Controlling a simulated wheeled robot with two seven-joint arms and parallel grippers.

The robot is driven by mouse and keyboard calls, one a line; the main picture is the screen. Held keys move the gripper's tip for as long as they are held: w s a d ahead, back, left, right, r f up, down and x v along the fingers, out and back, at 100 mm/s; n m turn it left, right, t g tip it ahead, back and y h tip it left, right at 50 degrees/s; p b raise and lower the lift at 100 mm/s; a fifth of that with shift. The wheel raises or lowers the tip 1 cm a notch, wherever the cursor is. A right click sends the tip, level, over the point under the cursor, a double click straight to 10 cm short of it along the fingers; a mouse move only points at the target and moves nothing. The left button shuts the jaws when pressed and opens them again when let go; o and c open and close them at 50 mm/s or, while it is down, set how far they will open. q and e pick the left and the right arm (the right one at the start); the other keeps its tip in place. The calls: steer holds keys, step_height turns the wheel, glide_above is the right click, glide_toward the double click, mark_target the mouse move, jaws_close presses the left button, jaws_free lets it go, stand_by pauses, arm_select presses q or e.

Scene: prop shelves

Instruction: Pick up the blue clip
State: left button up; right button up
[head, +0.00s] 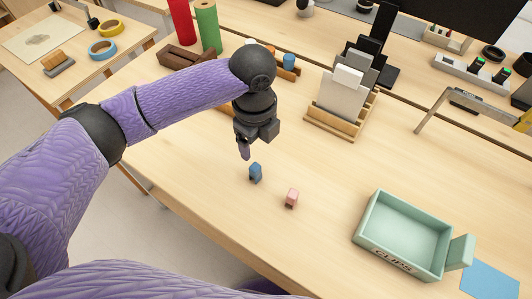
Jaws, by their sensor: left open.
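The small blue clip (256,173) stands on the wooden table near the middle of the head view. My left gripper (245,148) is just above and slightly left of it, pointing down. It is open and holds nothing that I can see. A gap shows between the fingertips and the clip, though the exact height is hard to judge. A small pink clip (291,198) stands to the right and nearer to me. My right gripper is not in view.
A green tray marked CLIPS (368,222) stands at the right, beside a blue mat (490,282). A wooden rack (340,122) with grey and white panels stands behind. Red (181,22) and green (208,27) rolls stand at the back left. The table between clips and tray is clear.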

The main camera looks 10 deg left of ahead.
mark_target(255, 167)
arm_select(q)
steer(key=f+b, duration=0.1)
steer(key=f, duration=0.2)
steer(key=f+b, duration=0.1)
steer(key=f, duration=0.2)
steer(key=f+b, duration=0.2)
steer(key=f, duration=0.1)
steer(key=shift+s+a+f, duration=0.25)
steer(key=shift+s+f, duration=0.05)
steer(key=shift+s, duration=0.1)
steer(key=shift+r, duration=0.1)
steer(key=c, duration=0.4)
jaws_close()
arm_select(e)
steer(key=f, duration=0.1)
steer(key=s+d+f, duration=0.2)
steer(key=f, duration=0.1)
